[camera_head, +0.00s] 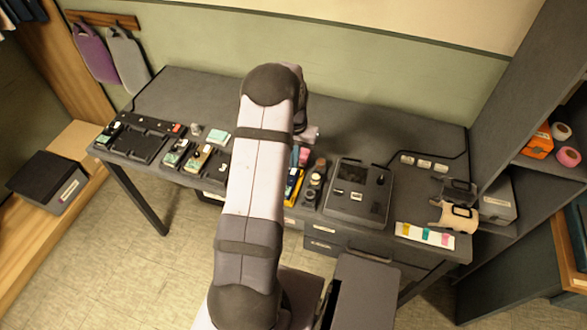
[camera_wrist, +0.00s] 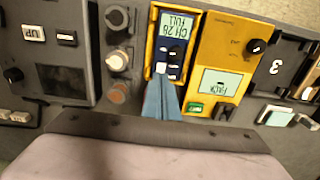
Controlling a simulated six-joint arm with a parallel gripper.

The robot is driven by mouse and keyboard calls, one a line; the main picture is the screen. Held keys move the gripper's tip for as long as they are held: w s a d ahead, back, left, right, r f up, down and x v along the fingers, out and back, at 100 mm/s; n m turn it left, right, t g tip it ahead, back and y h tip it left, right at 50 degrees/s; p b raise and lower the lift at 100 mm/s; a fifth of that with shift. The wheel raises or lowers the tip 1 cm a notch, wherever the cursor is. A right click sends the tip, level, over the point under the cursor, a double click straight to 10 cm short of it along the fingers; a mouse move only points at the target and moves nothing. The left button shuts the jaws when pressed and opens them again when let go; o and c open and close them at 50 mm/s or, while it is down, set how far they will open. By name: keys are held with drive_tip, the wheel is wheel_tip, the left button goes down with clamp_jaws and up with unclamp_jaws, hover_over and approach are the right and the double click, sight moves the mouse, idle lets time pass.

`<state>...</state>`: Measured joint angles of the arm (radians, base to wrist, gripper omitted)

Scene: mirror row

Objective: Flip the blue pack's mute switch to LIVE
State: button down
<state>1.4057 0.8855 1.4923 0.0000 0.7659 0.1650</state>
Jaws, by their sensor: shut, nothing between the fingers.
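The blue pack (camera_wrist: 172,32) sits in a yellow-edged cradle in the wrist view, its lit display reading CH 28 FULL upside down. Small white parts, one perhaps the mute switch (camera_wrist: 174,56), show on its face below the display. The switch's position is too small to tell. My gripper (camera_wrist: 163,80) is shut and empty, its bluish fingers over the lower end of the pack, close to these white parts. I cannot tell whether they touch. In the head view the pack (camera_head: 292,187) shows beside my arm, which hides much around it.
A yellow unit (camera_wrist: 222,65) with a small screen and green button lies right of the pack. A bay marked 3 (camera_wrist: 276,66) is farther right. The desk's back (camera_head: 400,130) is mostly clear.

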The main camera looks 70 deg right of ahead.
drive_tip(key=shift+r+p, duration=1.65)
drive_tip(key=shift+r, duration=0.95)
drive_tip(key=a+f, duration=0.1)
drive_tip(key=a, duration=0.1)
drive_tip(key=s+a+f+n+y, duration=0.1)
drive_tip(key=a, duration=0.2)
drive_tip(key=a+f+y, duration=0.1)
drive_tip(key=a+f, duration=0.1)
drive_tip(key=a, duration=0.1)
drive_tip(key=shift+s+a, duration=0.2)
drive_tip(key=shift+a, duration=0.05)
drive_tip(key=w+a+r+n, duration=0.5)
drive_tip(key=a, duration=0.8)
drive_tip(key=w+a+r+n+h, duration=0.1)
drive_tip(key=w+a+r+n, duration=0.4)
drive_tip(key=a, duration=0.8)
drive_tip(key=w+a+r+n+h, duration=0.1)
drive_tip(key=w+a+r+n, duration=0.4)
drive_tip(key=a, duration=0.8)
drive_tip(key=shift+w+a+n, duration=0.2)
drive_tip(key=shift+a+n, duration=0.05)
drive_tip(key=shift+n, duration=0.85)
